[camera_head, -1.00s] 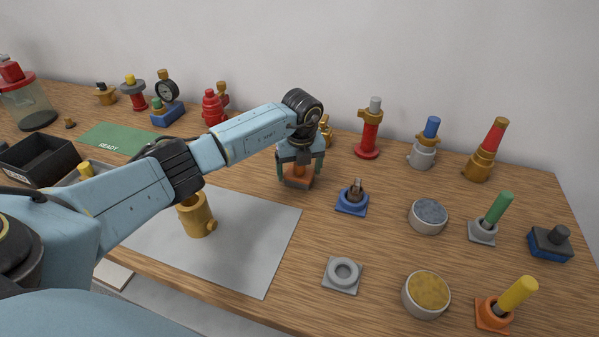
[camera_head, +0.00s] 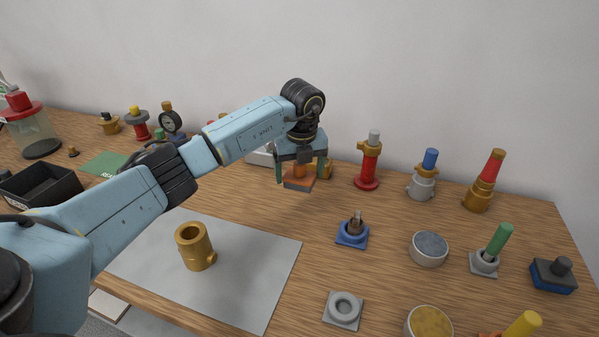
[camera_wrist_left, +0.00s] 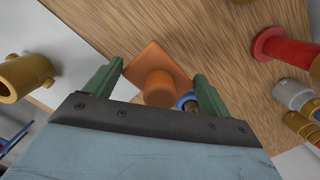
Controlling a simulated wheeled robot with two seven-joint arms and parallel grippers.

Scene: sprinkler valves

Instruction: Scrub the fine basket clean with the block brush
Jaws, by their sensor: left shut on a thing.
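My left gripper (camera_head: 300,176) is shut on an orange block brush (camera_head: 299,183), with a square plate, a round orange handle and a bluish underside. It holds the brush above the table behind the grey mat. The left wrist view shows the brush (camera_wrist_left: 157,80) between the green fingers. No part is plainly the fine basket. A small blue-based holder (camera_head: 352,234) with a brownish metal piece standing in it is to the right of the gripper. Another block brush (camera_head: 553,273), dark with a blue underside, lies at the far right. My right gripper is not in view.
A brass valve body (camera_head: 195,247) stands on the grey mat (camera_head: 250,275). Round tubs, blue-filled (camera_head: 429,248) and yellow-filled (camera_head: 429,322), and a green-handled tool (camera_head: 492,248) are at right. Valves stand along the back. A black bin (camera_head: 38,186) is at left.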

